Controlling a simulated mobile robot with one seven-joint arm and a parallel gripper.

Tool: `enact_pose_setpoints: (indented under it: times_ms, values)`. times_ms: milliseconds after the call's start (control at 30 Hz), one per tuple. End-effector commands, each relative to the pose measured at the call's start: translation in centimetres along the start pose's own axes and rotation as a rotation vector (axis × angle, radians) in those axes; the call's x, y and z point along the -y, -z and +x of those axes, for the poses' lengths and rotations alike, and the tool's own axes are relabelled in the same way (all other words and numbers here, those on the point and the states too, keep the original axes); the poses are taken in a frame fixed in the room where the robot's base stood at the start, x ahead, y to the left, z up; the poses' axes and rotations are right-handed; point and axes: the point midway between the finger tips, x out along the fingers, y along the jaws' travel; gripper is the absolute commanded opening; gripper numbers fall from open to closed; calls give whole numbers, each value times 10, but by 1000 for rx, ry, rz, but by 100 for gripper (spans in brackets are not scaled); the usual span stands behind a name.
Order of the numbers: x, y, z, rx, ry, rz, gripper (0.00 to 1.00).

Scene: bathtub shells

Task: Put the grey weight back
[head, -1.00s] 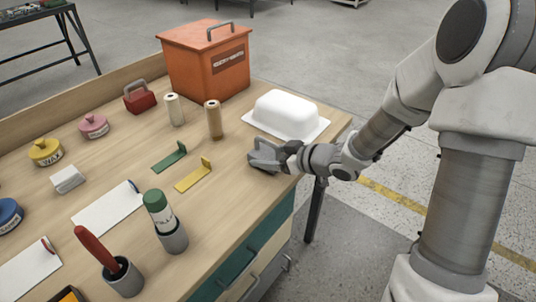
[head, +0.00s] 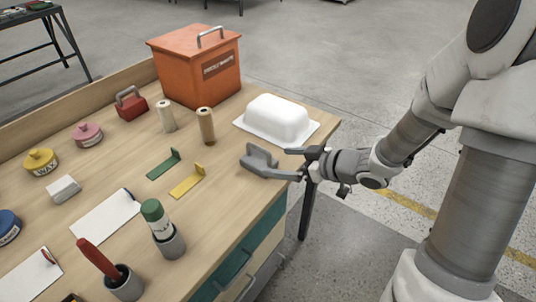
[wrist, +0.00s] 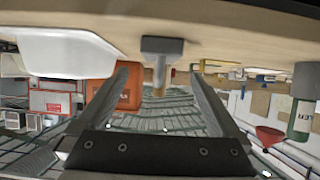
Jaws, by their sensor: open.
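The grey weight (head: 259,158) stands on the workbench near its right edge, just in front of the white tub shell. It has an upright grip on a flat base. My gripper (head: 283,163) is open and empty just to its right, at the bench edge. In the head view the lower finger overlaps the weight's base, and I cannot tell whether they touch. In the wrist view, which is upside down, the weight (wrist: 162,48) shows between the spread fingers (wrist: 160,80), beyond their tips.
The white tub shell (head: 277,118) sits on a flat white base behind the weight. An orange bin (head: 190,75), a red weight (head: 131,105), two rolls (head: 206,126), green and yellow brackets (head: 187,183), pots and cups stand further left. Open floor lies right of the bench.

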Motion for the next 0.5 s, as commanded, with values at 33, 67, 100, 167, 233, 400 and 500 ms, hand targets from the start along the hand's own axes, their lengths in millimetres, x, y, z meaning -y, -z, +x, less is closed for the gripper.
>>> enact_pose_setpoints:
  times_ms: [33,67,100,167,233,400,500]
  values:
    - [0,2,-11,2,-3,2,100]
    - [-1,2,-16,1,-3,2,100]
    - [-1,2,-21,1,-2,1,100]
    - [0,2,-28,1,-2,1,100]
    - [0,0,-33,1,-1,1,100]
    - [0,0,-37,0,1,1,100]
    - [0,-1,-36,0,1,1,100]
